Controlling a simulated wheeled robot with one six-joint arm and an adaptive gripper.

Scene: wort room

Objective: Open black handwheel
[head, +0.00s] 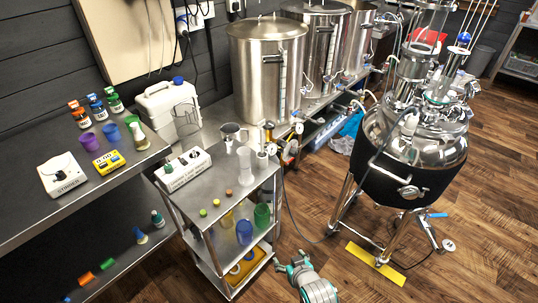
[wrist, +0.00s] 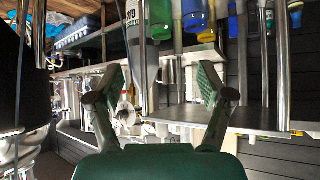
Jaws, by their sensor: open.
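I cannot make out a black handwheel for certain in either view. A steel tank with a black jacket (head: 400,165) stands on legs at the right, with a round fitting (head: 409,192) on its front. A valve with a blue lever (head: 437,215) and a pale disc (head: 448,246) sit low at its right. My gripper (head: 292,264) is at the bottom centre, right of the cart and left of the tank's legs. In the wrist view my gripper (wrist: 161,88) has its fingers spread wide, with nothing between them.
A steel cart (head: 222,205) with cups and bottles stands left of my gripper. Large steel kettles (head: 266,75) line the back bench. A yellow strip (head: 376,263) lies under the tank. Wooden floor is clear at the lower right. A shelf edge (wrist: 235,116) crosses the wrist view.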

